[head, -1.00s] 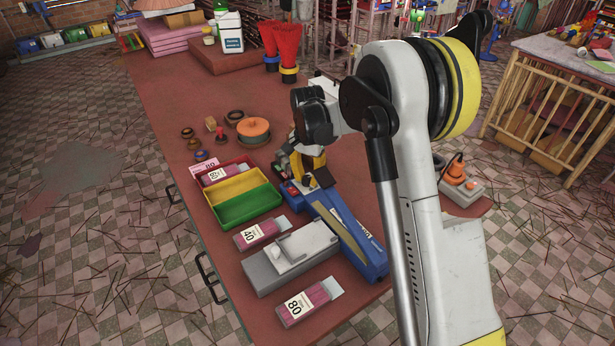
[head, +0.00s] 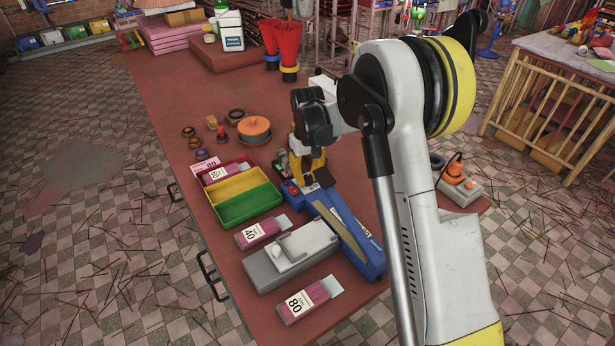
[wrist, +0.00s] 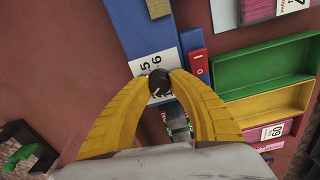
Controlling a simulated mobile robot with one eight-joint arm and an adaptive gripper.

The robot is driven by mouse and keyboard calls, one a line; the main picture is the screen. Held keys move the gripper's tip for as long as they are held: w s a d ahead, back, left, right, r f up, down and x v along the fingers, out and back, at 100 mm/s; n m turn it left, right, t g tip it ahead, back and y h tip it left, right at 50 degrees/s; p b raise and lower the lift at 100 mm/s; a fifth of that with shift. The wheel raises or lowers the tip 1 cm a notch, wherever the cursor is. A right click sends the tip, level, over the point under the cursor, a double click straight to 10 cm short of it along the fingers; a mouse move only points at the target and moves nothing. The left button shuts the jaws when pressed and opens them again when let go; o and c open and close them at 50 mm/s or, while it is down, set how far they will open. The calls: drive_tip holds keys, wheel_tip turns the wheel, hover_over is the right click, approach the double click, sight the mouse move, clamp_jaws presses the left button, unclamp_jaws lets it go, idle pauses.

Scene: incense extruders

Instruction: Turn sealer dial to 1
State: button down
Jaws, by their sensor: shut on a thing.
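The sealer (head: 345,235) is a long blue machine with a tan strip, lying on the red-brown table. Its dark round dial (wrist: 159,82) shows in the wrist view, on a white number plate (wrist: 146,68) where a 5 and a 6 can be read. The dial's pointer and the 1 are not clear. My gripper (wrist: 160,88) has yellow fingers and is shut on the dial, one fingertip at each side. In the head view my gripper (head: 311,165) stands over the sealer's far end, and its fingertips and the dial are hidden.
Left of the sealer is a tray with yellow and green compartments (head: 247,203). Nearer are a grey box-shaped device (head: 290,256) and packets marked 40 (head: 257,231) and 80 (head: 310,299). An orange disc (head: 254,127) lies beyond.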

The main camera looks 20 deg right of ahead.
sight(307, 177)
drive_tip(key=n, duration=0.6)
drive_tip(key=shift+n, duration=0.3)
drive_tip(key=n, duration=0.5)
drive_tip(key=shift+a+n, duration=0.1)
drive_tip(key=shift+n, duration=0.2)
drive_tip(key=c, duration=1.2)
unclamp_jaws()
wheel_tip(307, 177, up, 12)
